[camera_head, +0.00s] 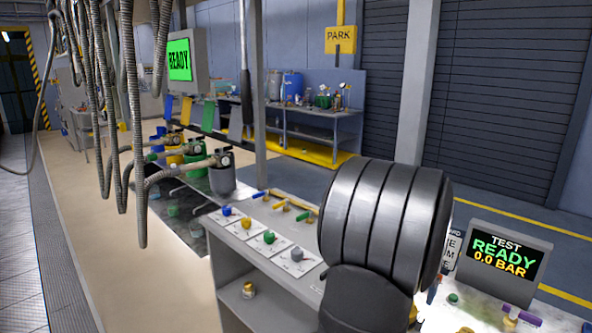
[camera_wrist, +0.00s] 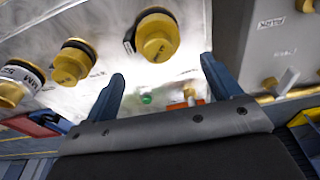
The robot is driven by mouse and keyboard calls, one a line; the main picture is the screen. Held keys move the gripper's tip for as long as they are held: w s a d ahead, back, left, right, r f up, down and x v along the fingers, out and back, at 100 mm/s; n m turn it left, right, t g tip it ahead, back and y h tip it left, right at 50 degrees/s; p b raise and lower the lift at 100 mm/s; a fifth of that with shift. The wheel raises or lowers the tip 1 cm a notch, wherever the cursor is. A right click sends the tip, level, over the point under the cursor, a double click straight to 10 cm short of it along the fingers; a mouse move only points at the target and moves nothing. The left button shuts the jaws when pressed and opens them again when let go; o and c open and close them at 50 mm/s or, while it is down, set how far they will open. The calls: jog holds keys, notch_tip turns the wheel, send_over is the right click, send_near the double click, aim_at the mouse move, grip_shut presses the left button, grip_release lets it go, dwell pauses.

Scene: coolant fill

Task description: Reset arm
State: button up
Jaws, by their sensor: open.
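In the wrist view my gripper (camera_wrist: 162,75) is open, with its two blue-grey fingers spread wide and nothing between them. Several yellow caps with black rings lie beyond the fingers, the nearest one (camera_wrist: 157,38) above the gap and another (camera_wrist: 75,62) to its left. The fingers appear apart from these caps. A green button (camera_wrist: 147,98) shows between the fingers, low on the pale panel. In the head view my large dark ribbed arm link fills the right of centre, and my gripper's fingers do not show there.
Grey hoses (camera_head: 130,110) hang at the left. Canisters with nozzles (camera_head: 222,175) stand beyond the counter, whose top carries coloured knobs (camera_head: 269,237). A test screen (camera_head: 500,255) reading READY, 0.0 BAR stands at the right. A yellow PARK sign (camera_head: 341,38) is behind.

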jog(key=shift+r, duration=1.5)
jog(key=o, duration=0.4)
